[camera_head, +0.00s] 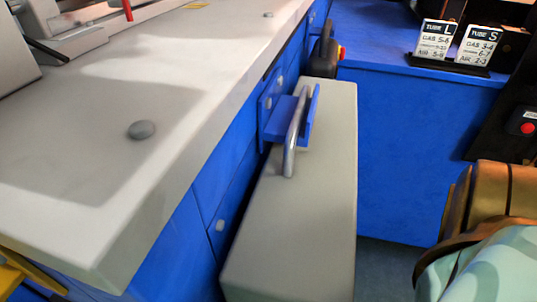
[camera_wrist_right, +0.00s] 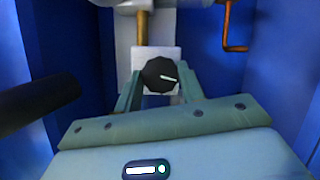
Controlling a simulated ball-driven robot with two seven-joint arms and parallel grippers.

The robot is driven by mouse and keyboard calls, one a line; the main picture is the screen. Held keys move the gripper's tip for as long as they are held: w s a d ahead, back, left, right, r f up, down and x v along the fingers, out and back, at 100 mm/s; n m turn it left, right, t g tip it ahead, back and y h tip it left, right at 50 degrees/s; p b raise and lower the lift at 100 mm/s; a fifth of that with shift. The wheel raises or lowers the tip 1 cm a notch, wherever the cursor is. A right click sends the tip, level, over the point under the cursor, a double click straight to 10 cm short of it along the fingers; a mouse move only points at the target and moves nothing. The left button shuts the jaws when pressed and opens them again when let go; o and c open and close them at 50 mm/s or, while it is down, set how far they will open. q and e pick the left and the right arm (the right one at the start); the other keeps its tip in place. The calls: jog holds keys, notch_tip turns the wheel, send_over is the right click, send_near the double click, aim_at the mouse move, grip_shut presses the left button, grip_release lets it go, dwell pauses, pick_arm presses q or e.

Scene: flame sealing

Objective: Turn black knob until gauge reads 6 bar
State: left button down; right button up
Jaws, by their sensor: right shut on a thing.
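The black knob (camera_wrist_right: 155,71) sits on a light block in the upper middle of the right wrist view. A pale pointer mark on it points to the right and slightly down. My right gripper (camera_wrist_right: 159,88) is shut on the knob, one green finger on each side of it. The gauge shows in neither view, so its reading cannot be told. My left gripper is not in view, and the head view does not show the right gripper's fingers or the knob.
In the right wrist view, blue walls stand on both sides, a brass rod (camera_wrist_right: 142,27) rises above the knob, and an orange crank (camera_wrist_right: 228,28) hangs upper right. The head view shows a grey worktop (camera_head: 200,60), a grey box with a metal handle (camera_head: 295,135), and two label cards (camera_head: 436,40).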

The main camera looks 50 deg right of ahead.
jog(key=shift+s+a+f, duration=0.1)
jog(key=shift+f, duration=0.05)
jog(key=o, duration=0.9)
jog(key=shift+c, duration=0.2)
jog(key=shift+o, duration=0.5)
jog(key=s, duration=1.6)
jog(key=shift+f, duration=0.15)
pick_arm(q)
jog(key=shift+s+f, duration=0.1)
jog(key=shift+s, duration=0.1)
pick_arm(e)
jog(key=shift+s, duration=0.1)
